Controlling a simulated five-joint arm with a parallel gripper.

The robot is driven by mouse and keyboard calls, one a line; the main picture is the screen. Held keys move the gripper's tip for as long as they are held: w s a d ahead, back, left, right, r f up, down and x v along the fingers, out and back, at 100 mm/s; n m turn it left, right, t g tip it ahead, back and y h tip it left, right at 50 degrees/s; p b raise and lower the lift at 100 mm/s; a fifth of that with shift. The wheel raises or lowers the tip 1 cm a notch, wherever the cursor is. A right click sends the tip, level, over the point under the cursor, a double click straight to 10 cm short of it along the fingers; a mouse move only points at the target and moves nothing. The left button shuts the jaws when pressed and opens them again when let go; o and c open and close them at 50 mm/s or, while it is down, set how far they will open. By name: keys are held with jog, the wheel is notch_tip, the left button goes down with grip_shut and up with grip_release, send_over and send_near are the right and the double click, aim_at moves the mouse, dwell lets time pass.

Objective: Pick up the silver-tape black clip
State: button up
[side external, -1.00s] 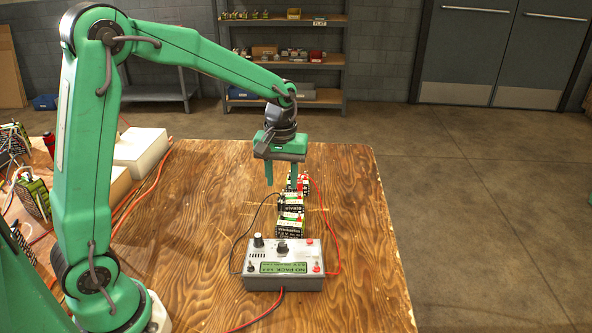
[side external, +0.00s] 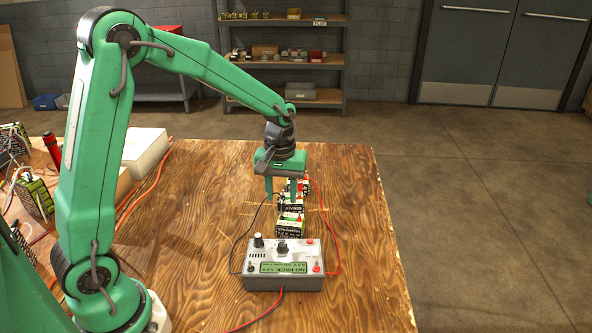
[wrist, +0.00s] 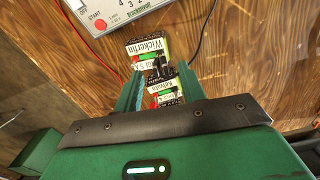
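My gripper (side external: 282,190) points straight down over the row of battery packs (side external: 290,229), its two teal fingers apart. In the wrist view the fingers (wrist: 158,82) stand on either side of the packs and a small dark clip (wrist: 157,72), with nothing seen clamped. In the side view a black clip (side external: 281,204) sits at the left of the middle pack, at the end of a black wire. Its silver tape is too small to make out. The far packs are partly hidden behind the fingers.
A grey charger box (side external: 283,268) with knobs stands in front of the packs. A red wire (side external: 338,240) loops along their right side. The wooden table (side external: 365,220) is clear at the right.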

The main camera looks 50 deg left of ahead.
aim_at(281, 198)
jog(key=shift+f, duration=1.85)
jog(key=c, duration=0.9)
